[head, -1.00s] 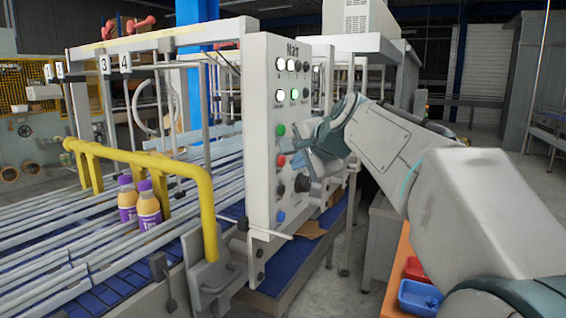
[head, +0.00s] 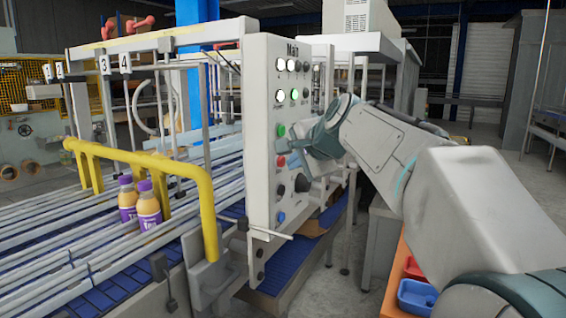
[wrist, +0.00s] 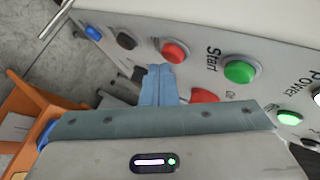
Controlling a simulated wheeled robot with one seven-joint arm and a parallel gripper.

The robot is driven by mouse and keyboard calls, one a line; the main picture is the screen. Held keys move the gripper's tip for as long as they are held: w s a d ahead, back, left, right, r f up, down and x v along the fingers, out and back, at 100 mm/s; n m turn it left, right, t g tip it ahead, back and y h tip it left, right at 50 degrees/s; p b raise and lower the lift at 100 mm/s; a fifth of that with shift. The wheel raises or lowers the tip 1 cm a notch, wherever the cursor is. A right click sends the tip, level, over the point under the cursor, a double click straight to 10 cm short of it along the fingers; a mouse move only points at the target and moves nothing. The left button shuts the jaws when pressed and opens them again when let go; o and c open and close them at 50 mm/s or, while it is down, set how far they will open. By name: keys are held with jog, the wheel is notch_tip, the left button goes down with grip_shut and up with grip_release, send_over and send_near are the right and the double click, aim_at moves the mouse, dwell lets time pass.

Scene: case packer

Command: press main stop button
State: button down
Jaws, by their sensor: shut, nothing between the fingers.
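The control panel labelled Main (head: 260,160) stands upright in the head view. A red button (head: 281,160) sits on it below a green one (head: 280,130). In the wrist view, a red button (wrist: 175,51) shows beside the green Start button (wrist: 239,70). A second red button (wrist: 205,97) is partly hidden behind my gripper. My gripper (head: 298,147) is close to the panel face, near the red and green buttons. In the wrist view its fingers (wrist: 158,72) are together and empty, with the tips just below the first red button. I cannot tell whether they touch the panel.
A black knob (head: 302,183) and a blue button (head: 281,217) sit lower on the panel. A yellow rail (head: 150,160) and a conveyor with two bottles (head: 149,205) stand at left. A blue bin (head: 416,297) is at lower right.

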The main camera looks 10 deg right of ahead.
jog(key=shift+w+a, duration=0.3)
jog(key=shift+a, duration=0.15)
dwell(0.6)
jog(key=shift+s+d, duration=0.55)
jog(key=shift+d, duration=0.2)
jog(key=shift+d, duration=0.1)
jog(key=s+d+b, duration=0.1)
jog(key=d, duration=0.1)
jog(key=s+d+b, duration=0.1)
jog(key=s+d, duration=0.1)
dwell(0.4)
jog(key=shift+a, duration=0.1)
dwell(0.4)
